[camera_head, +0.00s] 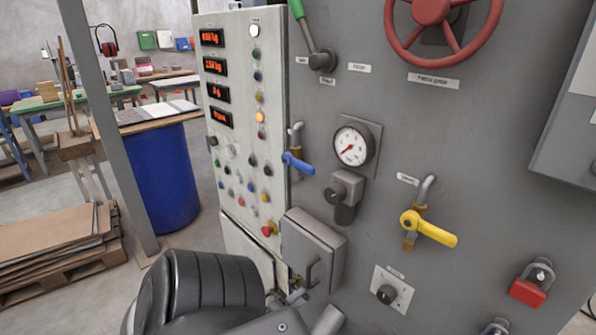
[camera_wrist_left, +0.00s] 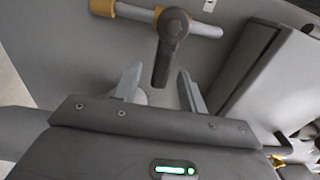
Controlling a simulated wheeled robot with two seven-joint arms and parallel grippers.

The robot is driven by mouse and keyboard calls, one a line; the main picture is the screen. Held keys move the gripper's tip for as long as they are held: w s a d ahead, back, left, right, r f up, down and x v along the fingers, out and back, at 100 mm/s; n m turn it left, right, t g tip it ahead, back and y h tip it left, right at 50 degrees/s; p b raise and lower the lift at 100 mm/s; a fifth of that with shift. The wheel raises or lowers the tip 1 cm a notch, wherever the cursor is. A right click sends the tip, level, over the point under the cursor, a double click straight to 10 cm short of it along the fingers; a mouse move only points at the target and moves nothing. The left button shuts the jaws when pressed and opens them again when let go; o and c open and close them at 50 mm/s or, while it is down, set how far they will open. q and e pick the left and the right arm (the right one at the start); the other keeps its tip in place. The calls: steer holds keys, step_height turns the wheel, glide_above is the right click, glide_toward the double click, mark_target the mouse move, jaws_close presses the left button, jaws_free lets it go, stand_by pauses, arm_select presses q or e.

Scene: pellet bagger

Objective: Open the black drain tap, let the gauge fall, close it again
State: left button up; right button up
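The black drain tap (camera_wrist_left: 170,45) shows in the left wrist view as a dark lever on a grey pipe with brass-coloured fittings. Its lever points toward my gripper. My left gripper (camera_wrist_left: 160,72) is open, with its two grey fingers apart on either side of the lever's end; I cannot tell whether either touches it. In the head view my black left arm comes in at the bottom, and I cannot make out the tap there. The round white gauge (camera_head: 352,146) is on the grey panel, its red needle pointing to the lower left. My right gripper is out of view.
A blue-handled tap (camera_head: 297,163) and a yellow-handled tap (camera_head: 429,228) are on the panel. A grey box (camera_head: 313,252) with a dark handle juts out near my arm. A red wheel (camera_head: 432,12) is above. A blue drum (camera_head: 165,180) stands at the left.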

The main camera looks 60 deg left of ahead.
arm_select(q)
steer(key=b+v, duration=0.1)
steer(key=v, duration=0.9)
steer(key=shift+s+b, duration=0.4)
stand_by(0.4)
